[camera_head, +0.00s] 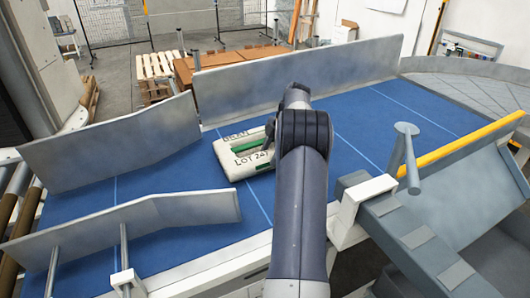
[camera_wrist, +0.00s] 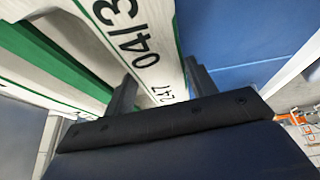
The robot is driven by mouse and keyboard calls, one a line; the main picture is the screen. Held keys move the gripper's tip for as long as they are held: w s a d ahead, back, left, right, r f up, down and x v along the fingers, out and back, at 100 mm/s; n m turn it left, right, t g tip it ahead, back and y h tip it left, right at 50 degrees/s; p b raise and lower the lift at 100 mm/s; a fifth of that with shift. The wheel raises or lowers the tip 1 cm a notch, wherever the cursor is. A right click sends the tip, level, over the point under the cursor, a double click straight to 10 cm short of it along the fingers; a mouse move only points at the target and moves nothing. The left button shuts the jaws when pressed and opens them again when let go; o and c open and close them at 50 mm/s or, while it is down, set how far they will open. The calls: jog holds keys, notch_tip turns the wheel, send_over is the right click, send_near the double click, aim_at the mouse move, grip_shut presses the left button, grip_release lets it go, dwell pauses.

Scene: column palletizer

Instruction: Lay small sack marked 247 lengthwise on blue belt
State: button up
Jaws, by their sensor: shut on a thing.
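The small sack (camera_head: 228,158) is pale with a green stripe, and its side reads LOT 247. It lies flat on, or just above, the blue belt (camera_head: 170,210), with its green stripe running roughly along the belt. Its right end is hidden behind my arm. In the wrist view the sack (camera_wrist: 148,25) fills the upper middle, showing 04/3 and 247, with the belt (camera_wrist: 235,35) at right. My gripper (camera_wrist: 160,88) is shut on the sack, one finger each side of its printed part. Contact between sack and belt cannot be told.
Grey guide plates stand at the back (camera_head: 300,80), left (camera_head: 110,145) and front left (camera_head: 130,225) of the belt. A grey post (camera_head: 408,160) and a yellow rail (camera_head: 460,145) stand at right. The belt is bare left and right of the sack.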

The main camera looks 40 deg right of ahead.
jog(key=shift+s+d+r, duration=0.2)
jog(key=shift+s+d, duration=0.9)
jog(key=shift+d, duration=0.15)
jog(key=o, duration=1.4)
jog(key=shift+c, duration=0.2)
notch_tip(320, 180, up, 10)
jog(key=shift+f, duration=0.15)
jog(key=shift+f, duration=4.35)
jog(key=shift+a, duration=0.1)
